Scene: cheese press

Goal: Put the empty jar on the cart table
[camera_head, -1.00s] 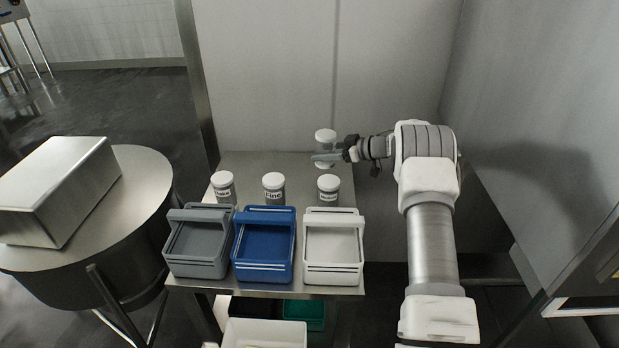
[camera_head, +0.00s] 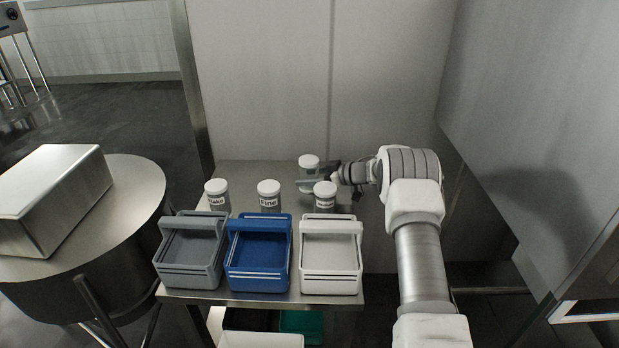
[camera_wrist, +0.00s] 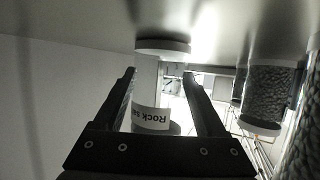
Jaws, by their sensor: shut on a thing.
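The empty jar (camera_head: 309,164) has a white lid and a clear, pale body. It is upright above the back of the steel cart table (camera_head: 260,172), behind the labelled jars. My gripper (camera_head: 308,186) reaches in from the right and is shut on the jar's body. In the wrist view the picture is turned over: the jar (camera_wrist: 147,80) stands between the two dark fingers (camera_wrist: 160,88), with a label reading "Rock s…". Its lower end is close to the table surface; I cannot tell whether it touches.
Filled jars with white lids, left (camera_head: 216,195), middle (camera_head: 269,196) and right (camera_head: 325,196), stand in a row on the table. Grey (camera_head: 190,270), blue (camera_head: 258,285) and white (camera_head: 331,285) baskets stand along the front. A wall (camera_head: 265,80) is close behind.

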